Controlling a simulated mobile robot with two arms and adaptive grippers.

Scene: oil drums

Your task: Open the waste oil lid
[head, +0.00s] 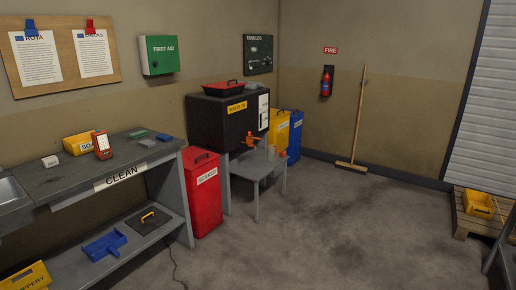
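The black waste oil tank (205,121) stands against the back wall, left of the corner, with a yellow label on its front that seems to read waste oil. On its top sits a dark lid or shallow tray with a red rim and a small handle (222,88); it looks level and closed, but the detail is small. An orange tap (250,140) is on the tank's front. Neither of my grippers is in view.
A grey stand (255,167) is in front of the tank, with small containers on it. A red bin (203,196) stands to its left, beside the workbench (95,170). Yellow (278,126) and blue (296,137) bins are at right. The floor (330,235) ahead is clear.

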